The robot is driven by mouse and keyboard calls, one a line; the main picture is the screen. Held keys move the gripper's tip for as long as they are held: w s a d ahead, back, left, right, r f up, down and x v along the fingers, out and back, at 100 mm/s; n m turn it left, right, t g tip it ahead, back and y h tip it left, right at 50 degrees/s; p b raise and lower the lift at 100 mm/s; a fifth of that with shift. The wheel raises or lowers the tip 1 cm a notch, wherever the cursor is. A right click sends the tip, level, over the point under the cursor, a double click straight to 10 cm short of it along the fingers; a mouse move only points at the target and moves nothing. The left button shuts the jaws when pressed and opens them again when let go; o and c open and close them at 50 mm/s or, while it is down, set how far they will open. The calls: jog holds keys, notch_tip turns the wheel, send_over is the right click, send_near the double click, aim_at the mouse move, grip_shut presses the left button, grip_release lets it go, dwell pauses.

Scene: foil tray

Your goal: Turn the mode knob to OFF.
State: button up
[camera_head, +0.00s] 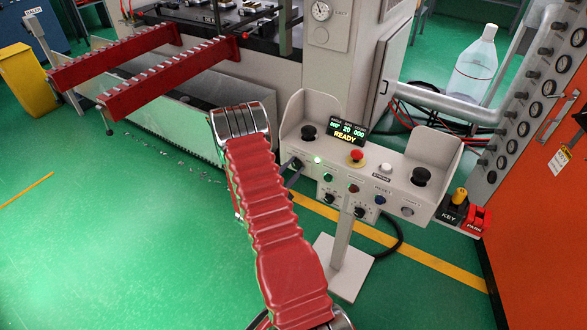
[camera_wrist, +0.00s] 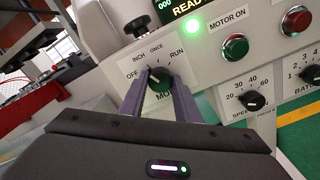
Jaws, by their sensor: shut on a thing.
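The mode knob (camera_wrist: 158,75) is a small black knob on the pale control panel (camera_wrist: 212,62), with OFF, INCH, ONCE and RUN printed around it from left to right. OFF is at its left. I cannot make out surely which word its pointer faces. My gripper (camera_wrist: 158,84) is shut on the knob, one grey-purple finger on each side. The label below is partly hidden by the fingers. In the head view my gripper (camera_head: 293,170) reaches the left end of the panel from behind my red arm sleeve, and the knob is small there.
Near the knob sit a lit green lamp (camera_wrist: 205,25), a green MOTOR ON button (camera_wrist: 235,46), a red button (camera_wrist: 296,20) and a speed knob (camera_wrist: 252,99). A READY display (camera_head: 347,131) and a red mushroom button (camera_head: 356,156) are on the pedestal. Open green floor lies left.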

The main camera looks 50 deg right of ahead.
jog(key=n, duration=0.6)
jog(key=shift+a+n, duration=0.1)
jog(key=shift+n, duration=0.3)
dwell(0.3)
jog(key=o, duration=1)
jog(key=shift+o, duration=0.2)
jog(key=shift+a, duration=0.1)
jog(key=s+a, duration=0.1)
jog(key=a, duration=1.2)
jog(key=shift+s+a, duration=0.15)
jog(key=shift+a, duration=0.1)
jog(key=shift+f, duration=0.15)
